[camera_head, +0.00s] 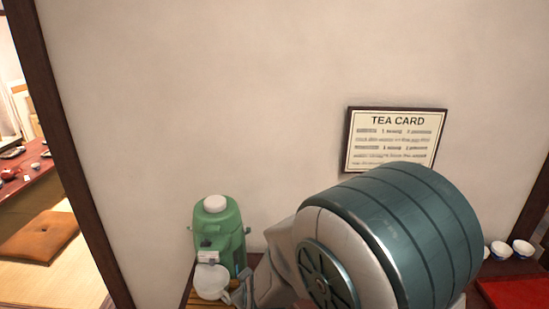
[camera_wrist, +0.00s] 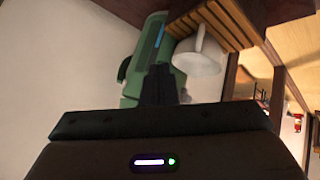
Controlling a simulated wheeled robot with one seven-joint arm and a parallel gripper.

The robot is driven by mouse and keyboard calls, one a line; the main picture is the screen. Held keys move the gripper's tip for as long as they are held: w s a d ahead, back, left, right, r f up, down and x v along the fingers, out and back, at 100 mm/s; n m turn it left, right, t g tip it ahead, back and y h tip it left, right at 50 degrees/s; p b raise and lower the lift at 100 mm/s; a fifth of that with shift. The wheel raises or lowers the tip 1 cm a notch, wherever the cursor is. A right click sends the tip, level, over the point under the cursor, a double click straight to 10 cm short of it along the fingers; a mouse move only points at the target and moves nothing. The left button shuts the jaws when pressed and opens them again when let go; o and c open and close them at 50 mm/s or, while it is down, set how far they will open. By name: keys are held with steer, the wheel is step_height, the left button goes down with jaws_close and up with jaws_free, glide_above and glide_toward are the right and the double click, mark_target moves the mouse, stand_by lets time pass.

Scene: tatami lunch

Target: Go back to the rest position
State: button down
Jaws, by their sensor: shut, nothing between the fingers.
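My gripper (camera_wrist: 160,84) is shut with nothing between its fingers. In the wrist view its dark fingers point at the green dispenser (camera_wrist: 138,75), close to a white vessel with a handle (camera_wrist: 203,58). In the head view the green dispenser (camera_head: 225,226) with a white top stands against the wall. The white vessel (camera_head: 211,284) sits in front of it, below its spout, on a slatted wooden surface (camera_head: 197,301). My gripper's tip (camera_head: 240,292) is just right of the vessel; whether they touch I cannot tell. My arm hides the middle of the counter.
A tea card (camera_head: 394,139) hangs on the plain wall behind my arm. Several small white cups (camera_head: 501,250) and a red tray (camera_head: 512,293) are at the right. A dark post (camera_head: 80,180) stands at the left, with a low red table (camera_head: 28,170) and brown cushion (camera_head: 40,237) beyond.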

steer(key=s+d+r+m+g+h, duration=0.1)
steer(key=s+d+r+m+g, duration=0.1)
steer(key=s+d+r+m, duration=0.2)
steer(key=s+d+r+m+g+h, duration=0.1)
steer(key=s+d+r+m+g, duration=0.2)
steer(key=s+d, duration=1)
steer(key=d+r+m, duration=0.2)
steer(key=d+r, duration=0.1)
steer(key=r, duration=0.2)
steer(key=shift+s+d+h, duration=0.2)
steer(key=shift+d+h, duration=0.15)
steer(key=shift+h, duration=0.05)
steer(key=shift+r, duration=0.1)
